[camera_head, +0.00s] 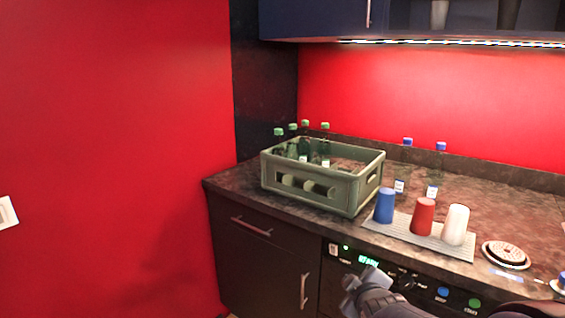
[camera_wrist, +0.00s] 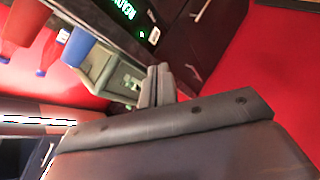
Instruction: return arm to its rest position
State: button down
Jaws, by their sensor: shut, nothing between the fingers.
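My gripper (camera_head: 366,282) is at the bottom of the head view, in front of the dishwasher panel and below the counter's front edge. It is shut and empty, and its lower part is cut off by the frame. In the wrist view the fingers (camera_wrist: 157,86) are together, with nothing between them. Part of my own arm or gripper body fills the lower part of that view.
A green crate (camera_head: 312,198) with several bottles stands on the counter (camera_head: 235,182). Blue (camera_head: 385,206), red (camera_head: 423,217) and white (camera_head: 455,226) cups stand on a grey mat (camera_head: 398,229). Two blue-capped bottles stand behind. A dark cabinet (camera_head: 310,20) hangs above.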

jog(key=s+r+m+g+p, duration=0.3)
jog(key=s+r+m+p, duration=0.1)
jog(key=s, duration=0.5)
jog(key=shift+s+a+r+m+p, duration=0.15)
jog(key=shift+a+r+m+p, duration=0.15)
jog(key=shift+r+p, duration=0.4)
jog(key=shift+d+f, duration=0.1)
jog(key=shift+f, duration=0.1)
